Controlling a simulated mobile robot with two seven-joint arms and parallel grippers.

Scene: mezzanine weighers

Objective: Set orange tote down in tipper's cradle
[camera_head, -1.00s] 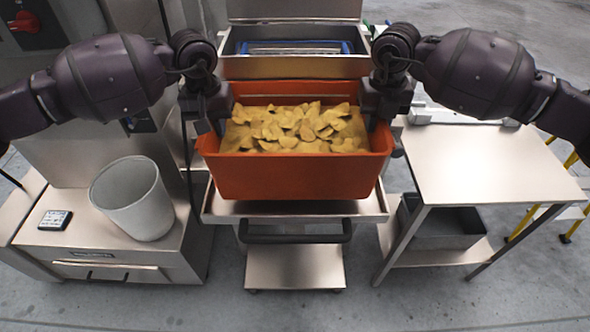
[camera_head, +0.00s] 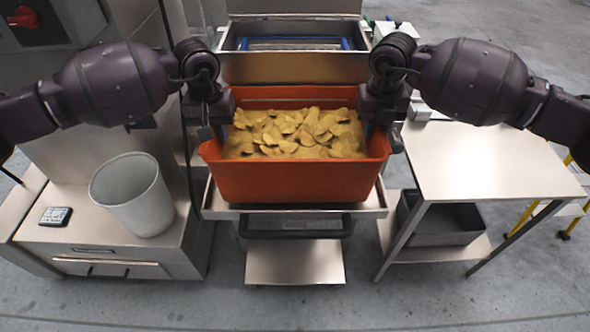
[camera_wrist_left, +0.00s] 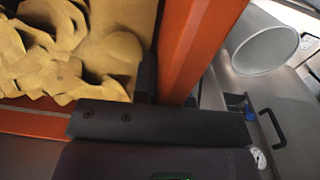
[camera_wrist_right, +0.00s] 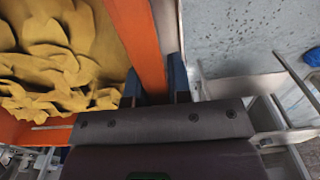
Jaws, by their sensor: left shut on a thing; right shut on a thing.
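The orange tote (camera_head: 290,184), filled with yellow chip-like pieces (camera_head: 300,134), is upright in the middle of the head view. My left gripper (camera_head: 216,128) is shut on its left side wall, which also shows in the left wrist view (camera_wrist_left: 196,45). My right gripper (camera_head: 380,125) is shut on its right side wall, also in the right wrist view (camera_wrist_right: 138,42). A steel tray-like frame (camera_head: 368,207) lies under the tote; I cannot tell whether it is the tipper's cradle or whether the tote touches it. The tote's underside is hidden.
A steel hopper (camera_head: 290,68) with an open lid stands close behind the tote. A black handle bar (camera_head: 296,228) crosses in front. A grey bin (camera_head: 134,197) stands on a steel cabinet at left. The steel table (camera_head: 485,165) at right is mostly clear.

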